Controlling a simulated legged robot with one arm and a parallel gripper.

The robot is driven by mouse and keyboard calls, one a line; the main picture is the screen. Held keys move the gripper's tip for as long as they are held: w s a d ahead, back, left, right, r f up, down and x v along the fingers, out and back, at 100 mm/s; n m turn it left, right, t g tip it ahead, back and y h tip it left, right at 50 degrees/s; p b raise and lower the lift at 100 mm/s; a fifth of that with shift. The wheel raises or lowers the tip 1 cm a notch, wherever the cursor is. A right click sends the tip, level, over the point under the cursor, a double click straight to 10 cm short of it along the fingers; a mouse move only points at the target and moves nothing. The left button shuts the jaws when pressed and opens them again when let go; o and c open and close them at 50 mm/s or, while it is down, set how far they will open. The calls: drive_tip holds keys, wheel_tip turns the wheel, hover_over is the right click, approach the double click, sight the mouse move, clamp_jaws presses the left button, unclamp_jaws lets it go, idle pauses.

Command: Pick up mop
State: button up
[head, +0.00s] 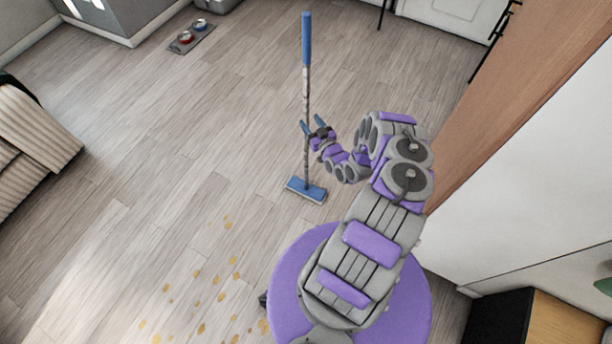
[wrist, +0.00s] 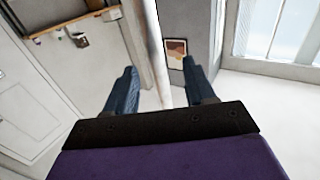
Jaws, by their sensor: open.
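The mop (head: 306,90) stands upright on the wood floor in the head view. It has a blue grip at the top, a thin pale handle and a flat blue mop head (head: 306,189) on the floor. My gripper (head: 305,127) is at the handle's middle height, with its blue fingers open. In the wrist view the mop handle (wrist: 155,50) runs between the two fingertips of my gripper (wrist: 163,82). Space shows on both sides of the handle, and I cannot see the fingers touching it.
Yellowish spots (head: 202,328) lie on the floor at the lower left. Two pet bowls on a mat (head: 192,38) are at the upper left. A cream sofa (head: 30,145) is at the left edge. A wood-and-white cabinet (head: 540,170) stands close on the right. The floor around the mop is clear.

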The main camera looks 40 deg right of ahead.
sight(308, 117)
drive_tip(key=w, duration=0.1)
drive_tip(key=w+d, duration=0.1)
drive_tip(key=w+b, duration=0.1)
drive_tip(key=w, duration=0.1)
drive_tip(key=shift+w+d+f, duration=0.1)
drive_tip(key=shift+d, duration=0.2)
drive_tip(key=shift+w, duration=0.35)
drive_tip(key=shift+c, duration=0.2)
drive_tip(key=c, duration=0.9)
drive_tip(key=shift+o, duration=0.2)
drive_tip(key=shift+r, duration=0.25)
